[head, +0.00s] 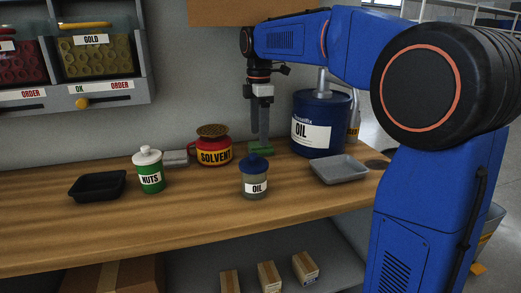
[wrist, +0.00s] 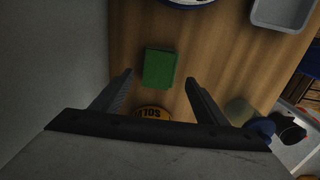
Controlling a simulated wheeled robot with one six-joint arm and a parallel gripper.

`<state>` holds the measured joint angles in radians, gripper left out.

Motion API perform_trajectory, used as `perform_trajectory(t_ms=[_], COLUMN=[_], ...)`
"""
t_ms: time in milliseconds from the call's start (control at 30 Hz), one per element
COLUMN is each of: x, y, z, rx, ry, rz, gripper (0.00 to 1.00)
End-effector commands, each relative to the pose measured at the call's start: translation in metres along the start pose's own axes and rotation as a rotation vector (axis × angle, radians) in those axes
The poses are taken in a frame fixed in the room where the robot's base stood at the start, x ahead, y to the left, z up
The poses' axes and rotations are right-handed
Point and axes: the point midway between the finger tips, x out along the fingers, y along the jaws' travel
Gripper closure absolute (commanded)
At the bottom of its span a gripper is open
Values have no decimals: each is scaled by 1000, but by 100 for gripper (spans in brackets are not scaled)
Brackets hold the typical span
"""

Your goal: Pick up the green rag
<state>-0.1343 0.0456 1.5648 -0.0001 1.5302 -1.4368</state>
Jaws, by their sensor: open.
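The green rag (wrist: 159,69) is a small folded rectangle lying flat on the wooden bench top. In the head view the rag (head: 262,151) shows as a green patch behind the jar with the blue lid, partly hidden by my gripper fingers. My gripper (head: 260,138) points down over the bench close to the rag. In the wrist view my gripper (wrist: 157,85) is open, its two fingers apart with nothing between them. The rag lies just beyond the fingertips, mostly ahead of the gap. I cannot tell the exact height of the fingertips above it.
A red solvent can (head: 214,148) stands left of the rag and a blue oil drum (head: 320,143) right of it. The oil jar (head: 254,182) stands in front. A grey tray (head: 339,169), a nuts jar (head: 149,173) and a black tray (head: 97,187) are also on the bench.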

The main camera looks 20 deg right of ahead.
Motion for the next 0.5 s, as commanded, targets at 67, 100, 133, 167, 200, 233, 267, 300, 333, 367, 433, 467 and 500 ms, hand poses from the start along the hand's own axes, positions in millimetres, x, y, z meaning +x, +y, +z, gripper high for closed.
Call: perform_trajectory(t_ms=[67,100,133,167,200,233,267,300,333,367,433,467,500], x=[10,16,21,25,30,34,36,40,42,44,46,46,46], y=[0,1,1,2,2,2,2,2,2,2,2,2,2], z=[2,4,5,6,6,5,5,5,5,5,5,5,5], rx=[1,1,1,1,0,0,0,0,0,0,0,0,0], ry=[0,0,0,0,0,0,0,0,0,0,0,0,0], rz=[-3,-3,-3,-3,-3,-3,-3,-2,-2,-1,-1,-1,-1], gripper=[33,33,33,33,33,33,33,33,33,33,33,33,33])
